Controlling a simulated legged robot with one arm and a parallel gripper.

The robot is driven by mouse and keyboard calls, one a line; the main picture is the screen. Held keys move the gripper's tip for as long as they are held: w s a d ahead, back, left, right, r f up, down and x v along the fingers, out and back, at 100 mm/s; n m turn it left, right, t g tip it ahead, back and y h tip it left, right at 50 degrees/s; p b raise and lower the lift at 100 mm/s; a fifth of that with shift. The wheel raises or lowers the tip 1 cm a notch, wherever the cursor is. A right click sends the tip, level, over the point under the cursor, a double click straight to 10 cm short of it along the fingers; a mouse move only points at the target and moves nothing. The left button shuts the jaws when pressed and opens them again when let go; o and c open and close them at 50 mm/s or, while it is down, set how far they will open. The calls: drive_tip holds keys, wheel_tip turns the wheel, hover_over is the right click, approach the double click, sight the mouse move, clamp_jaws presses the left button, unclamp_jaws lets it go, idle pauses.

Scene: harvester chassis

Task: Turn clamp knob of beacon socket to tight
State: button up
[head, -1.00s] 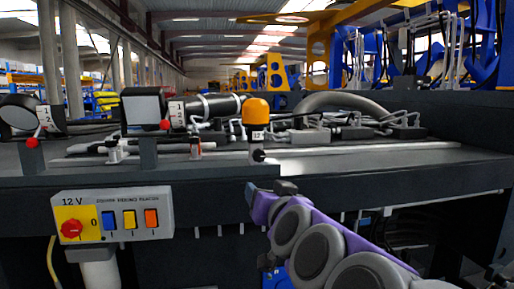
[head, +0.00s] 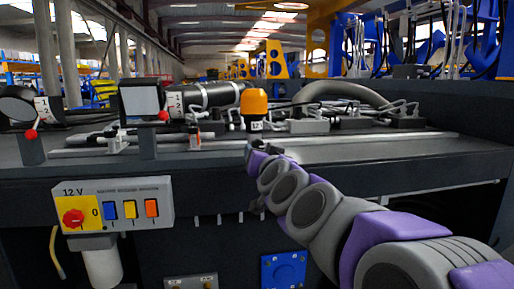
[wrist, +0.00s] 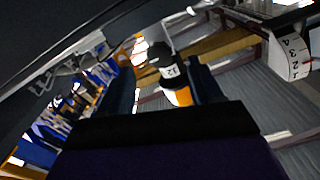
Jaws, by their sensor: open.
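The orange beacon (head: 254,101) stands upright in its socket, with a white label marked 12 (head: 255,127) below the orange cap. My gripper (head: 254,151) is at the front of the socket, just under the label, and hides the clamp knob in the head view. In the wrist view the picture is turned over. The beacon (wrist: 181,96) and its dark socket (wrist: 160,51) show between the two fingers of my open gripper (wrist: 161,72). I cannot tell the knob's setting or whether the fingers touch it.
A control box (head: 115,205) marked 12 V, with a red knob and coloured switches, hangs on the front left. Two lamps (head: 145,101) with red-tipped levers stand left of the beacon. Hoses and cable connectors (head: 340,117) lie behind it. A blue plate (head: 284,270) is low in front.

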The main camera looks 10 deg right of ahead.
sight(257, 147)
drive_tip(key=shift+w+p, duration=0.3)
drive_tip(key=shift+w, duration=3.3)
drive_tip(key=shift+f, duration=0.1)
drive_tip(key=c, duration=1)
